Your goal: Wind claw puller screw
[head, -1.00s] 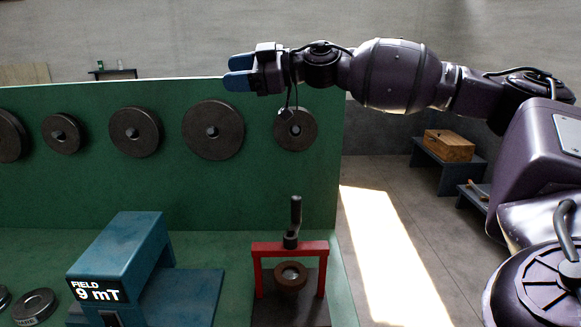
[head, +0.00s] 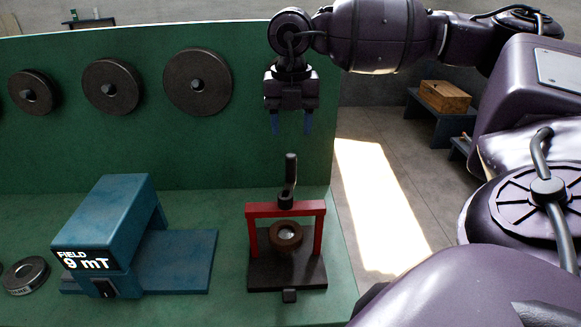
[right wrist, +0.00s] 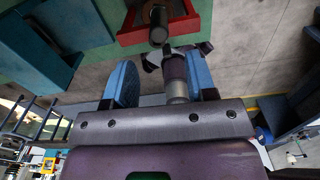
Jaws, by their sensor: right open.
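The claw puller has a red frame (head: 286,209) on a dark base at the front right of the green bench. Its screw (head: 286,200) carries an upright dark crank handle (head: 291,170). A brown ring with a pale centre (head: 286,234) sits inside the frame. My right gripper (head: 291,128) points down with its blue fingers apart. In the head view it appears just above the handle tip, with a small gap. In the right wrist view the red frame (right wrist: 131,38) lies beyond the open fingers (right wrist: 160,82). My left gripper is out of view.
A blue device with a "FIELD 9 mT" display (head: 85,261) stands left of the puller. A dark ring (head: 26,275) lies at the far left. Dark discs (head: 197,83) hang on the green back panel. Right of the bench is open floor.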

